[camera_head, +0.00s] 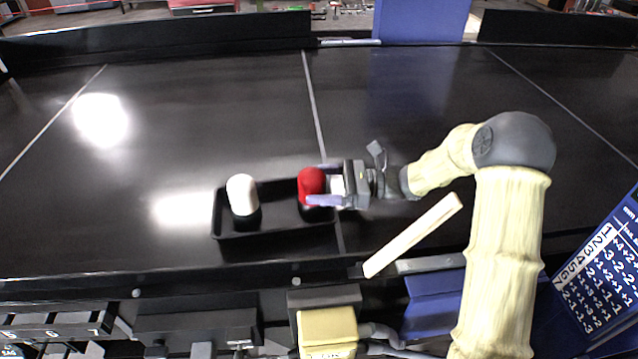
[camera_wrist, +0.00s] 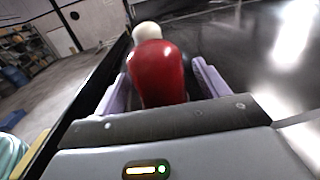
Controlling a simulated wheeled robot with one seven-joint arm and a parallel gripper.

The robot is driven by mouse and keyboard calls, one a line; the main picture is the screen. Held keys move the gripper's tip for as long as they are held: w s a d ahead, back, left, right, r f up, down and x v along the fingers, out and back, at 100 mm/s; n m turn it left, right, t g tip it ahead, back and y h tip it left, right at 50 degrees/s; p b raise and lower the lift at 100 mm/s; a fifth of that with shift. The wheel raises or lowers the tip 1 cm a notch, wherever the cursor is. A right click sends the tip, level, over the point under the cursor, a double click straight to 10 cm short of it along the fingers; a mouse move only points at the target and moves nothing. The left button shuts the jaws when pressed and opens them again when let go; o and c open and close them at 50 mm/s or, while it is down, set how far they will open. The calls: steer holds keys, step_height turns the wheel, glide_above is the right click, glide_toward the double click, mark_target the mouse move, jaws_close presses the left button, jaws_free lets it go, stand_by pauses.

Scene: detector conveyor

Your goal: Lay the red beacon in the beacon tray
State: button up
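The red beacon (camera_head: 311,181) has a red dome on a black base. It stands upright in the right part of the black beacon tray (camera_head: 277,230). My gripper (camera_head: 315,184) reaches in from the right, its two pale purple fingers on either side of the red beacon. In the wrist view the red beacon (camera_wrist: 158,75) lies between the fingers (camera_wrist: 160,72), with narrow gaps beside the dome, so the gripper looks open around it. Whether a finger touches the black base is hard to see.
A white beacon (camera_head: 242,194) stands upright in the tray's left part; it also shows behind the red one in the wrist view (camera_wrist: 147,31). A pale bar (camera_head: 412,235) lies at the right near the black conveyor's front edge. The conveyor (camera_head: 180,130) is clear behind the tray.

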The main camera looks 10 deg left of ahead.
steer(key=shift+s+a+r, duration=0.1)
steer(key=d+b, duration=0.2)
steer(key=d, duration=0.1)
steer(key=w+d+b, duration=0.1)
steer(key=d+b, duration=0.1)
steer(key=d, duration=0.2)
steer(key=d+b, duration=0.2)
steer(key=d, duration=0.2)
steer(key=shift+w+f, duration=0.2)
steer(key=shift+w, duration=0.2)
steer(key=shift+w+d+r, duration=0.1)
steer(key=shift+d+r, duration=0.05)
steer(key=shift+d, duration=0.25)
steer(key=shift+r, duration=0.1)
